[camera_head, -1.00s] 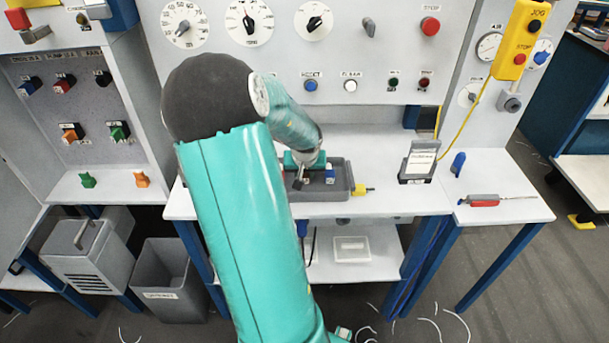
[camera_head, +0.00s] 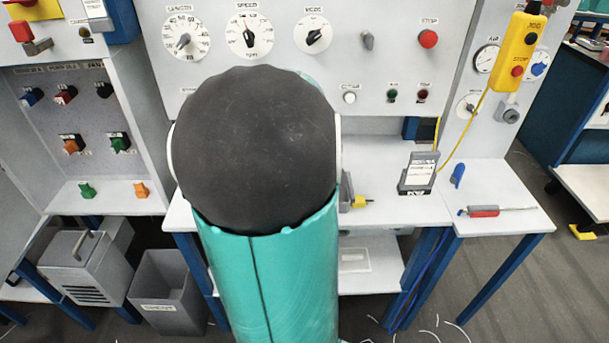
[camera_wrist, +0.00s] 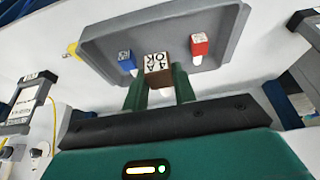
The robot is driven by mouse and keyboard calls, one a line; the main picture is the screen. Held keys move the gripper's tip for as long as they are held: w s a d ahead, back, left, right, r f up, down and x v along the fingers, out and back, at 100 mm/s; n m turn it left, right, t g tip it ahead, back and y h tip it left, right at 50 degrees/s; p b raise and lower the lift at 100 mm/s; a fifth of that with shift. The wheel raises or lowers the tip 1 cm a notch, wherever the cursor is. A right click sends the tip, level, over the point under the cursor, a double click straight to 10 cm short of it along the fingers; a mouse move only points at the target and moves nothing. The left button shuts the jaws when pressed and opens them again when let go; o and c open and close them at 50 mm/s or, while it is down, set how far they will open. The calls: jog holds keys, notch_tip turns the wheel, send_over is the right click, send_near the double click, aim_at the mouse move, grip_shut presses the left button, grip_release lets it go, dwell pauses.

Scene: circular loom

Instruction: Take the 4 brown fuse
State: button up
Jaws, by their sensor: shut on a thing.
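My gripper (camera_wrist: 159,92) is shut on the brown fuse (camera_wrist: 158,78) in the wrist view. The fuse has a white lettered label on top and a pale lower part between the two green fingers. It overlaps the edge of the grey tray (camera_wrist: 95,62) in the picture; I cannot tell how high it is above it. A blue fuse (camera_wrist: 125,58) and a red fuse (camera_wrist: 198,44) stand in the tray, one on each side of the brown one. In the head view my arm hides the gripper, the fuses and most of the tray.
In the head view, a dark holder with a white card (camera_head: 418,172) and a red-handled tool (camera_head: 484,211) rest on the bench's right part. A control panel with dials (camera_head: 390,60) rises behind. A grey bin (camera_head: 170,290) stands at lower left.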

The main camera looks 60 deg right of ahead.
jog(key=s+a+r, duration=0.3)
jog(key=a, duration=0.3)
jog(key=shift+s+a+r, duration=0.2)
jog(key=shift+s+a, duration=0.05)
jog(key=shift+a, duration=0.15)
